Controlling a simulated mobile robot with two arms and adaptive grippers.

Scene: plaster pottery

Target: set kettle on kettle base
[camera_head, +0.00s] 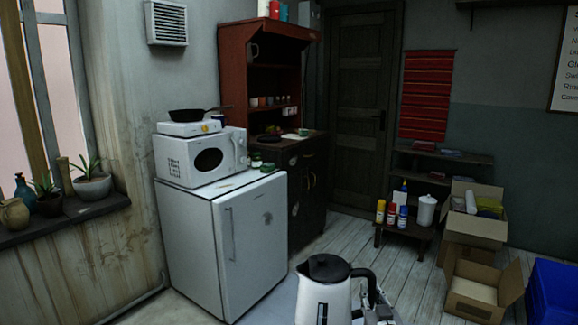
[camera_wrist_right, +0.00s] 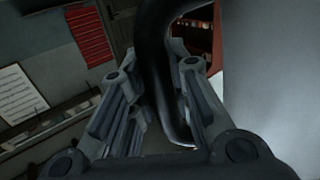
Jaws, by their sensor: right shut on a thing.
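The kettle (camera_head: 336,303) is white with a black lid and a black handle, upright at the bottom middle of the head view; its lower part is cut off. My right gripper (camera_head: 372,300) is at the handle, on the kettle's right side. In the right wrist view the black handle (camera_wrist_right: 163,75) passes between the fingers of my gripper (camera_wrist_right: 160,85), which is shut on it. The pale kettle body (camera_wrist_right: 270,60) fills the right of that view. I cannot make out the kettle base in either view. My left gripper is not in view.
A white fridge (camera_head: 241,236) stands left of centre, with a microwave (camera_head: 200,157) on top and a pan (camera_head: 188,115) above. A red-brown cupboard (camera_head: 240,70) stands behind. Open cardboard boxes (camera_head: 472,298) and a blue bin (camera_head: 555,292) are on the right. Floor (camera_head: 345,235) shows between.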

